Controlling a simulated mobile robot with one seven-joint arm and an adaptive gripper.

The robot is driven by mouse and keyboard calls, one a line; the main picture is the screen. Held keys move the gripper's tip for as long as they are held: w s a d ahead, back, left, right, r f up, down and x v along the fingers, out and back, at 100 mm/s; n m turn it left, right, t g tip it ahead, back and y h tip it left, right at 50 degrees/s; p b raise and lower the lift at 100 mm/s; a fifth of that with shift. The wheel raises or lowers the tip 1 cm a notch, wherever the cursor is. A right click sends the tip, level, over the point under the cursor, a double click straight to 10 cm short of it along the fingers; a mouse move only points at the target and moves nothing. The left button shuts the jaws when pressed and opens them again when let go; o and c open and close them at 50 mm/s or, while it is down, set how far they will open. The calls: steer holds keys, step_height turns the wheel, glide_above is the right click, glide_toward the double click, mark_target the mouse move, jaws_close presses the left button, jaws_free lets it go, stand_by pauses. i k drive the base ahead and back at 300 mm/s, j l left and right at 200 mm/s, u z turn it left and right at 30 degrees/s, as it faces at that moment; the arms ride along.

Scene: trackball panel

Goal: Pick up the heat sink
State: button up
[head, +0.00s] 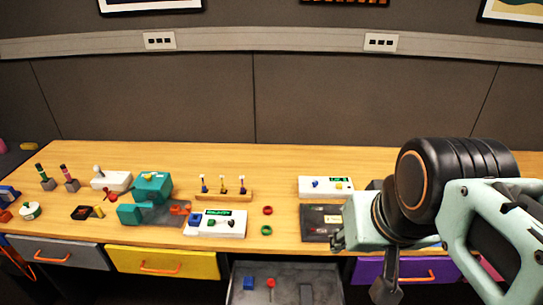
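I cannot pick out the heat sink with certainty. A small dark block (374,185) shows beside the white box with a green display, partly hidden by my arm; its kind is unclear. A dark piece (306,293) lies in the open drawer, also too small to identify. My gripper (340,238) is at the right, over the front part of the table, next to a dark flat panel (318,222) and covering its right side. Its fingers are small and partly hidden, so I cannot tell whether they are open or hold anything.
The wooden table (290,160) is clear along its back. A white box with a display (218,224), a teal machine (152,188) and a peg stand (223,195) occupy the left and middle. The open grey drawer (236,290) juts out in front, holding a blue block (248,283).

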mark_target(249, 283)
steer(key=u, duration=0.6)
steer(key=k+l+u, duration=0.1)
steer(key=l+u, duration=0.25)
steer(key=k, duration=0.6)
steer(key=i+j+z, duration=0.4)
steer(key=i+j, duration=0.35)
steer(key=j, duration=0.1)
